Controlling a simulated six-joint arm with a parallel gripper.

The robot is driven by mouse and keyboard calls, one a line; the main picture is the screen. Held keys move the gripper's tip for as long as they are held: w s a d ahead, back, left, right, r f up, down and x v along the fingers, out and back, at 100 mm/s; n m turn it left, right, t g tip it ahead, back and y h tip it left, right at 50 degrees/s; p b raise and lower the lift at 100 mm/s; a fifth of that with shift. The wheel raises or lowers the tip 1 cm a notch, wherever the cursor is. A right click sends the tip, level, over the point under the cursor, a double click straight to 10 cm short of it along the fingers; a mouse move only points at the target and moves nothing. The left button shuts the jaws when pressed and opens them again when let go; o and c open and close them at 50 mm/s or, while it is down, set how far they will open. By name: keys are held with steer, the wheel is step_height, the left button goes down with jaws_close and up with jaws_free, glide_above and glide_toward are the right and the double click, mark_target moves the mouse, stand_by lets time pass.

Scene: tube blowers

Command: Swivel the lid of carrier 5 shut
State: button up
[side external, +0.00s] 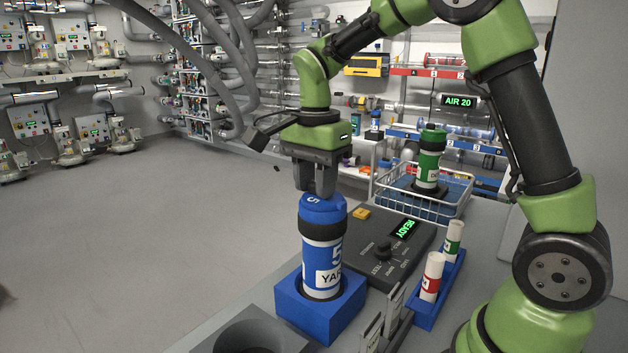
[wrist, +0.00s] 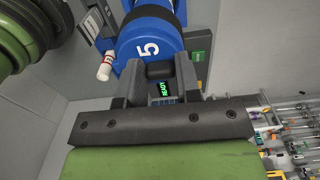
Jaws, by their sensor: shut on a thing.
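Carrier 5 (side external: 321,262) is a blue cylinder with a black band, a white 5 and a partly hidden label. It stands upright in a blue square holder (side external: 300,306). Its blue lid (side external: 316,208), marked 5, is at the top of the carrier, and also shows in the wrist view (wrist: 148,46). I cannot tell whether it is fully lined up with the body. My gripper (side external: 316,190) points down over the lid, its fingers at the lid's edge. In the wrist view my gripper (wrist: 158,84) is shut on the lid; the exact contact is partly hidden.
A blue rack (side external: 437,292) holds red- and green-marked tubes. A wire basket (side external: 455,207) with a green carrier (side external: 430,160) stands behind. A grey round opening (side external: 250,335) is in front.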

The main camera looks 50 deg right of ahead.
stand_by(0.4)
steer(key=o, duration=0.9)
step_height(320, 180, up, 10)
stand_by(0.4)
steer(key=s+a+f+n+t, duration=0.1)
steer(key=s+n+t, duration=0.1)
steer(key=s+n, duration=0.2)
steer(key=s+a+f+n+t+y, duration=0.1)
steer(key=s+a+n+t, duration=0.1)
steer(key=s+n, duration=0.3)
steer(key=s+a+n+t+y, duration=0.1)
steer(key=s+a+n+t, duration=0.1)
steer(key=s+n, duration=0.3)
steer(key=shift+s+a+f+t, duration=0.2)
steer(key=shift+s+t, duration=0.1)
steer(key=shift+s, duration=0.45)
steer(key=shift+s+a+f+t, duration=0.1)
steer(key=shift+s+f+t, duration=0.15)
steer(key=shift+s, duration=0.45)
